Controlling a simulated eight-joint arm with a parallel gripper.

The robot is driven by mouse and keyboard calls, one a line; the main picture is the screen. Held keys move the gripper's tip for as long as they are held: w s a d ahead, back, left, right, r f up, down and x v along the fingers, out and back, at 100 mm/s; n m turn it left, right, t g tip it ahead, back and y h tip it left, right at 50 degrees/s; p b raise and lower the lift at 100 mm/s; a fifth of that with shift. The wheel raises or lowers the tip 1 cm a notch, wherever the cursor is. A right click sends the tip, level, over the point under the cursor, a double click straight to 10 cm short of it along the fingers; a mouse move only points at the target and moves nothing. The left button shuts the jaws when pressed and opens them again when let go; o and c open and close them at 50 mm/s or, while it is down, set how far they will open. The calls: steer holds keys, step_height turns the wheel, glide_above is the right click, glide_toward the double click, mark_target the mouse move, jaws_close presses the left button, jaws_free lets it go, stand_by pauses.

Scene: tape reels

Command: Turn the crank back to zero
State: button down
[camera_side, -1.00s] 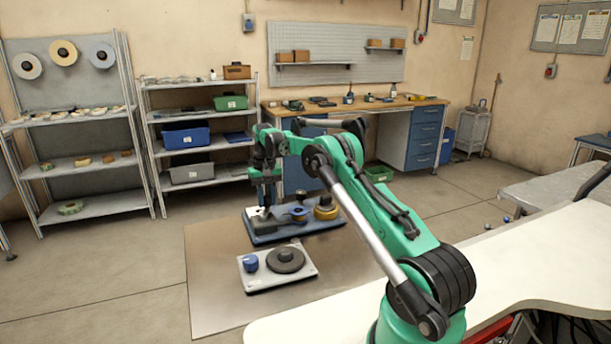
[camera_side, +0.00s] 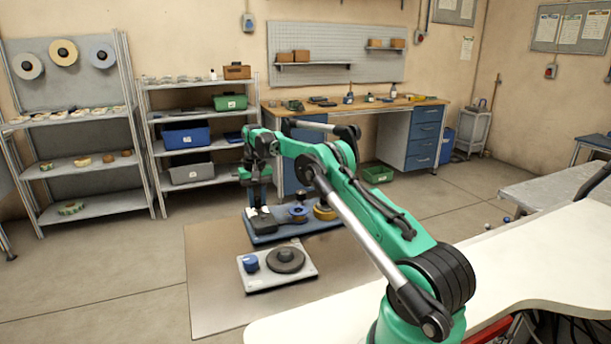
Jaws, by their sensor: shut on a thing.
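My gripper (camera_side: 259,207) points down at the left end of a dark blue base (camera_side: 282,236) on the mat. It is shut on a small part there, which I take to be the crank; the fingers hide most of it and its angle is too small to read. A pale block stands beside the fingertips. A blue reel (camera_side: 298,212) sits right of the gripper on the same base, and a yellow tape reel (camera_side: 325,211) sits at its right end, partly behind my arm.
A pale plate (camera_side: 282,280) with a blue knob (camera_side: 249,262) and a dark round disc (camera_side: 286,258) lies in front of the base. The grey mat (camera_side: 214,290) is clear to the left. Shelves and a workbench (camera_side: 350,106) stand far behind.

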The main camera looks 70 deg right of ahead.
steer(key=shift+w+a, duration=0.15)
steer(key=shift+a, duration=0.1)
steer(key=shift+w+a, duration=0.15)
steer(key=shift+a, duration=0.55)
steer(key=shift+a, duration=0.6)
steer(key=shift+s+a, duration=0.1)
steer(key=shift+s, duration=0.1)
steer(key=shift+s+a, duration=0.3)
steer(key=shift+a, duration=0.1)
steer(key=c, duration=0.7)
jaws_free()
